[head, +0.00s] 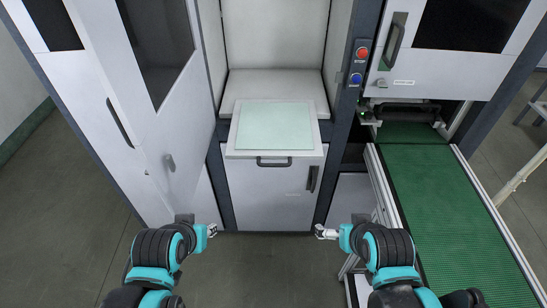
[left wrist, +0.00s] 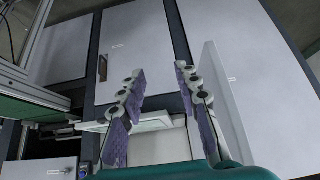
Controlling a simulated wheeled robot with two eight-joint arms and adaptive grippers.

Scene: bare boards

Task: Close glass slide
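The glass slide (head: 275,127) is a pale green plate in a white sliding tray (head: 232,140). The tray sticks out of the cabinet opening toward me, with a dark handle (head: 273,161) on its front edge. A white tray edge that looks like it shows in the left wrist view (left wrist: 150,123), partly hidden by a finger. My left gripper (head: 212,230) is low, left of the tray and apart from it. In the left wrist view its purple-padded fingers (left wrist: 161,72) are spread and empty. My right gripper (head: 326,232) is low, right of the tray and apart; its fingers are too small to read.
A tall white door (head: 180,130) stands open on the left. A green conveyor (head: 450,220) with metal rails runs along the right. A post with red and blue buttons (head: 358,65) stands right of the opening. The floor between my grippers is clear.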

